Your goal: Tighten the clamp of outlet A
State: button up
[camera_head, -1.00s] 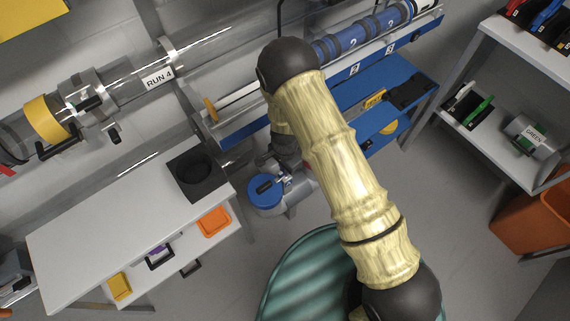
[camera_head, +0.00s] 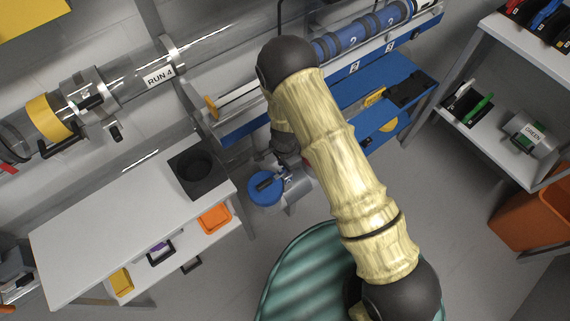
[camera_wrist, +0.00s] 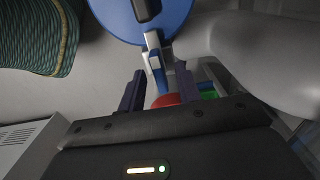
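A blue round cap (camera_head: 265,188) with a black handle sits on a grey fitting at the middle of the head view. The cap also shows at the top of the wrist view (camera_wrist: 118,18). A small blue-and-white lever (camera_wrist: 155,55) sticks out below it, apparently part of a clamp. My gripper (camera_wrist: 158,88) is open, its two dark fingers apart on either side of the lever's lower end. I cannot tell whether they touch it. A red part (camera_wrist: 166,100) and a green part (camera_wrist: 208,94) show behind the fingers. No outlet A label is readable. My arm hides part of the fitting in the head view.
A white table (camera_head: 110,225) with a black block (camera_head: 197,172) stands left of the cap. A blue bench (camera_head: 375,100) lies behind, under a clear tube labelled RUN 4 (camera_head: 159,77) and blue tubes (camera_head: 365,32). A shelf (camera_head: 500,135) stands right.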

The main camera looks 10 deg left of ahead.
jog(key=shift+r, duration=0.15)
notch_tip(320, 180, up, 17)
jog(key=p, duration=0.2)
jog(key=shift+p, duration=0.4)
jog(key=shift+r, duration=0.1)
